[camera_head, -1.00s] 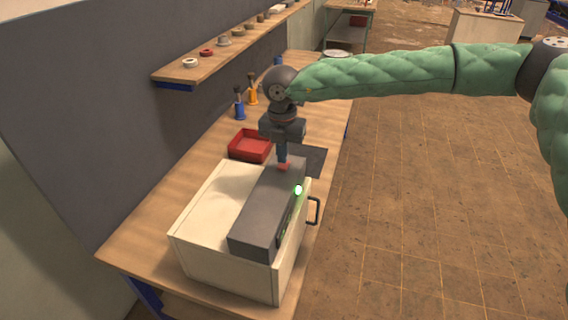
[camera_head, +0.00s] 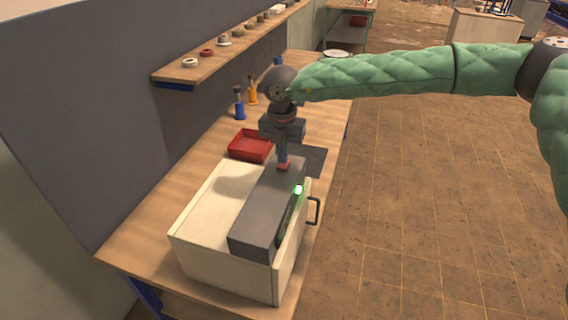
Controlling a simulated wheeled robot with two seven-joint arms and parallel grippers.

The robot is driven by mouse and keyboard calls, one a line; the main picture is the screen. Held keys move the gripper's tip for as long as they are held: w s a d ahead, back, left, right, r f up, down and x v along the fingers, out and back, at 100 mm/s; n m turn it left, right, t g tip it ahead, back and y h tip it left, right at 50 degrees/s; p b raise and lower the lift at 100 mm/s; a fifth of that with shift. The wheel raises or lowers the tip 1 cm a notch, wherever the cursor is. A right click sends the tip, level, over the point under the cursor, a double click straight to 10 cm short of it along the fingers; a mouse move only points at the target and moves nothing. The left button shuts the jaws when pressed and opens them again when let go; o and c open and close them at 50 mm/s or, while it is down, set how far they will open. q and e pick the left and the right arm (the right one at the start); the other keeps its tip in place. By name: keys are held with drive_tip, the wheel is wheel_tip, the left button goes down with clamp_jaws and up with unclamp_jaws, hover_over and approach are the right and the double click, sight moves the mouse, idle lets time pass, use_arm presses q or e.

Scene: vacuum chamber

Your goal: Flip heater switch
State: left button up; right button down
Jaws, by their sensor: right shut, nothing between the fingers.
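A grey control box (camera_head: 263,220) sits on top of a cream cabinet (camera_head: 208,215) on the wooden bench. A red switch (camera_head: 284,167) is at the far end of the box's top. A green light (camera_head: 298,190) glows on the box's right side. My right gripper (camera_head: 283,160) points straight down at the red switch, with its fingertips shut and holding nothing. The fingertips appear to touch the switch and hide part of it. My left gripper is not in view.
A red tray (camera_head: 250,145) and a dark flat plate (camera_head: 309,161) lie behind the cabinet. Blue (camera_head: 239,105) and orange (camera_head: 252,91) bottles stand near the wall. A shelf (camera_head: 225,46) holds small parts. A black handle (camera_head: 315,210) sticks out at the cabinet's right.

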sight(282, 166)
drive_tip(key=shift+f+b, duration=0.95)
idle(1.0)
drive_tip(key=shift+r, duration=0.15)
drive_tip(key=shift+r+b, duration=0.45)
drive_tip(key=shift+r, duration=2.95)
